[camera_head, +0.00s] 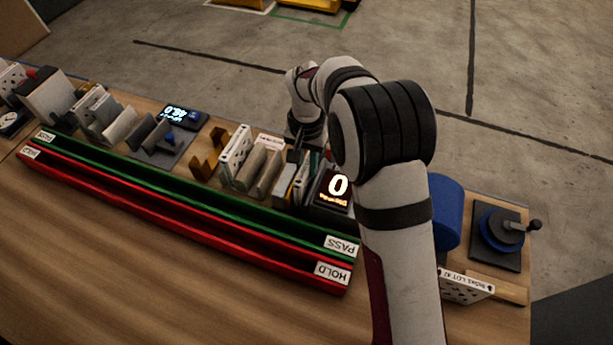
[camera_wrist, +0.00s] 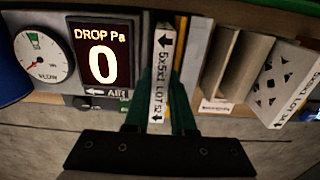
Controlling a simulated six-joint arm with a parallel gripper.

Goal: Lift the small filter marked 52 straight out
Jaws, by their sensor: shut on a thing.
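The small filter marked 52 (camera_wrist: 160,75) shows in the wrist view as a narrow white edge with an arrow and the text "5x5x1 LOT 52". My gripper (camera_wrist: 158,118) is shut on it, with one dark green finger along each side. The filter stands between the pressure display and a row of grey filters. Its lower part is hidden, so I cannot tell whether it is clear of its place. In the head view my arm covers much of this spot, and the gripper is mostly hidden.
The drop display (camera_wrist: 101,53) reads 0, beside a round flow gauge (camera_wrist: 43,56). Pleated filters (camera_wrist: 230,65) and a perforated one (camera_wrist: 285,82) stand close on the right. Green PASS (camera_head: 200,186) and red HOLD (camera_head: 190,233) rails run along the bench front.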

